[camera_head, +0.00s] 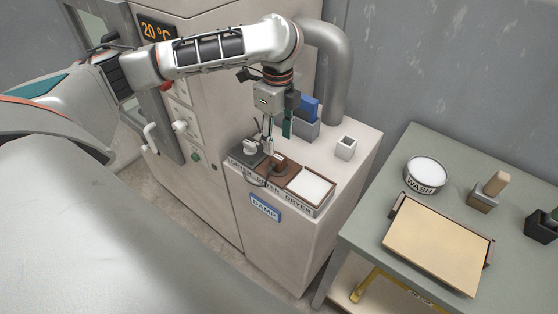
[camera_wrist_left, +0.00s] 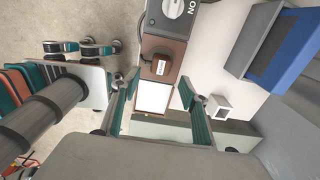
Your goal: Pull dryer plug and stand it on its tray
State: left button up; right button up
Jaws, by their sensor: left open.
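The dryer plug (camera_head: 278,163) is a dark brown block with a pale label, seated on a brown socket plate on the cabinet top. It also shows in the left wrist view (camera_wrist_left: 161,65), with a dark cord at its side. A shallow tray with a white floor and brown rim (camera_head: 331,189) lies right beside the plate; it also shows in the left wrist view (camera_wrist_left: 137,99). My left gripper (camera_head: 272,143) points down over the plug, open and empty, its fingers apart on either side in the wrist view (camera_wrist_left: 159,82). Teal fingers at the wrist view's left look like my right gripper (camera_wrist_left: 80,47).
A grey switch box with a knob (camera_head: 248,148) adjoins the socket plate. A grey holder with blue contents (camera_head: 306,128) and a small white square cup (camera_head: 345,148) stand behind. A large grey pipe (camera_head: 335,75) rises at the back. A green table (camera_head: 380,180) stands to the right.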

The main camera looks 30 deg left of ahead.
aim_at(278, 157)
pick_arm(q)
jog(key=shift+w+f, duration=0.1)
jog(key=shift+f, duration=4.4)
grip_shut()
jog(key=shift+r, duration=3)
jog(key=shift+d, duration=0.1)
jog(key=shift+s+d, duration=0.2)
jog(key=shift+d, duration=2.45)
jog(key=shift+s+d, duration=0.2)
jog(key=shift+d, duration=2.45)
jog(key=shift+f, duration=0.9)
